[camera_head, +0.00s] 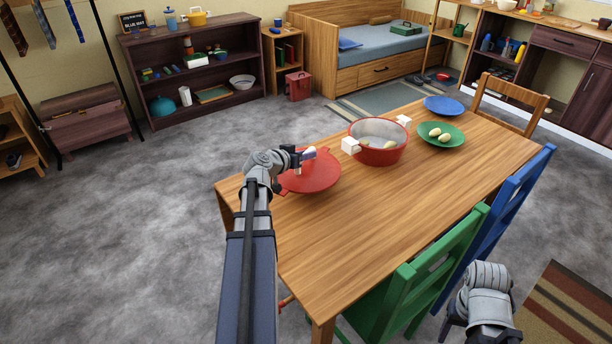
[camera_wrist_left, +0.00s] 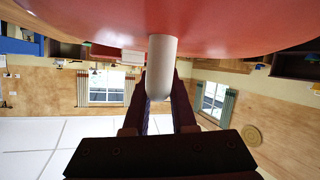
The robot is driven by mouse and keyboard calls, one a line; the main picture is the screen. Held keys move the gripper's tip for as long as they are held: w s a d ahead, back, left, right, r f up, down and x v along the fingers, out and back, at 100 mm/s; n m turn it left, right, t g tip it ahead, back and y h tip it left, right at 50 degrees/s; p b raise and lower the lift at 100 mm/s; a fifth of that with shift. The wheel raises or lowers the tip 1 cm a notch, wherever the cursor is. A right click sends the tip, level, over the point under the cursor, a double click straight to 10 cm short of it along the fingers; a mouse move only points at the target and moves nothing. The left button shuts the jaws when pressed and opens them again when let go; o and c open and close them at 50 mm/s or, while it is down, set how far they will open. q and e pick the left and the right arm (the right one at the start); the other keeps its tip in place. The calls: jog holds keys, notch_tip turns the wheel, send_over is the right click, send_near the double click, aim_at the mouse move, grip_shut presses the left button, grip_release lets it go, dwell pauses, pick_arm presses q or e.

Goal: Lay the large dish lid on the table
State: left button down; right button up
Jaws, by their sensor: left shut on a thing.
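The large red dish lid (camera_head: 318,179) is at the far left end of the wooden table (camera_head: 400,200). I cannot tell whether it touches the table top. My left gripper (camera_head: 303,155) is shut on the lid's pale upright knob. In the left wrist view the red lid (camera_wrist_left: 230,30) fills the top, and its knob (camera_wrist_left: 161,68) stands between the two fingers of my left gripper (camera_wrist_left: 160,98). A red pot (camera_head: 380,156) with white handles stands open to the right of the lid. My right arm shows at the lower right, but its fingers are out of view.
A green plate (camera_head: 452,142) with several pale, egg-like things and a blue plate (camera_head: 444,105) stand beyond the pot. A green chair (camera_head: 425,270), a blue chair (camera_head: 515,200) and a wooden chair (camera_head: 512,100) surround the table. The table's near part is clear.

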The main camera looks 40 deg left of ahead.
aim_at(306, 165)
pick_arm(q)
jog(key=shift+f, duration=0.45)
pick_arm(e)
jog(key=shift+f, duration=0.45)
pick_arm(q)
notch_tip(306, 165, down, 3)
jog(key=b, duration=0.3)
jog(key=shift+f+b, duration=0.2)
jog(key=shift+b, duration=0.1)
pick_arm(e)
notch_tip(306, 165, down, 3)
jog(key=shift+f, duration=0.2)
pick_arm(q)
jog(key=shift+f, duration=0.2)
jog(key=c, duration=0.7)
grip_release()
jog(key=shift+c, duration=0.2)
pick_arm(e)
jog(key=shift+f, duration=0.15)
pick_arm(q)
jog(key=shift+r, duration=0.15)
